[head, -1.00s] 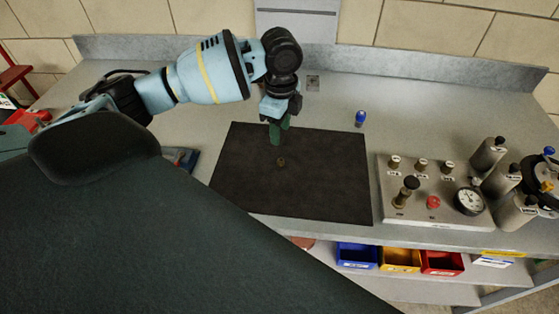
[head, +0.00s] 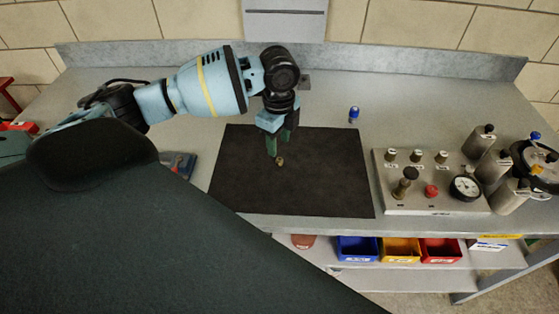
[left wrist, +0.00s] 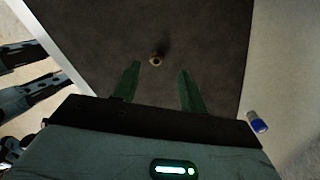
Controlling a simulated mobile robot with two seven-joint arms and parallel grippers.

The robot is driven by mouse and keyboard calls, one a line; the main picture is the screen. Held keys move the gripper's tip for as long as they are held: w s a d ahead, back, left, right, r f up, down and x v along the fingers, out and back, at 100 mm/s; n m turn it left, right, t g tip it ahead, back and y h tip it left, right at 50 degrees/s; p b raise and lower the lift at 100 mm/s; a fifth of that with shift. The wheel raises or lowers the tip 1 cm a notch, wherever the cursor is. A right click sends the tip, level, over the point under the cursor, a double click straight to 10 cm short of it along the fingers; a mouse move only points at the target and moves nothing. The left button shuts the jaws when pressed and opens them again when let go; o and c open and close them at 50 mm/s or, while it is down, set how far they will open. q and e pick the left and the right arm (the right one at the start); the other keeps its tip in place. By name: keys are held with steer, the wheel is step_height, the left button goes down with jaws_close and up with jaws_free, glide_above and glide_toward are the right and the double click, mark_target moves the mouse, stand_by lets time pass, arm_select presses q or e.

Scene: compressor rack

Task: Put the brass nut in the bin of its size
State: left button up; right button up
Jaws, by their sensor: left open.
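The brass nut (head: 280,161) is small and lies on the dark mat (head: 320,180) on the bench. In the left wrist view the nut (left wrist: 156,61) lies ahead of the fingertips, about midway between them. My left gripper (head: 278,149) is open and empty, its green fingers above the mat close to the nut; the fingers also show in the left wrist view (left wrist: 158,70). A blue bin (head: 357,250), a yellow bin (head: 400,250) and a red bin (head: 440,251) stand on the shelf below the bench front. Their labels are too small to read. My right gripper is not seen.
A panel (head: 430,195) with knobs, a red button and a gauge stands right of the mat, with grey cylinders (head: 480,142) beside it. A small blue-capped item (head: 354,115) stands behind the mat. The right half of the mat is clear.

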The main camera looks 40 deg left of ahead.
mark_target(278, 158)
arm_select(q)
steer(key=shift+s+f, duration=0.15)
steer(key=shift+f, duration=1.15)
steer(key=shift+s+f, duration=0.1)
steer(key=shift+f, duration=1.15)
jaws_close()
